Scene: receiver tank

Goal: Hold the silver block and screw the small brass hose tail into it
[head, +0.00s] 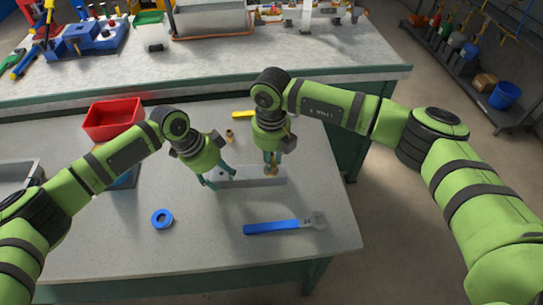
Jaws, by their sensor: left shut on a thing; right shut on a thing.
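The silver block (245,182) lies lengthwise on the grey worktable. My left gripper (217,179) is at its left end and is shut on it. My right gripper (272,164) points down over the right part of the block and is shut on the small brass hose tail (272,171). The fingers partly hide the hose tail. Its lower end is at the block's top face; I cannot tell whether its thread is in a hole. Another brass fitting (229,135) stands on the table behind the block.
A blue-handled wrench (272,227) lies in front of the block, and a blue ring-shaped roll (162,218) at front left. A red bin (112,118) stands at back left. A yellow item (243,115) lies behind the grippers.

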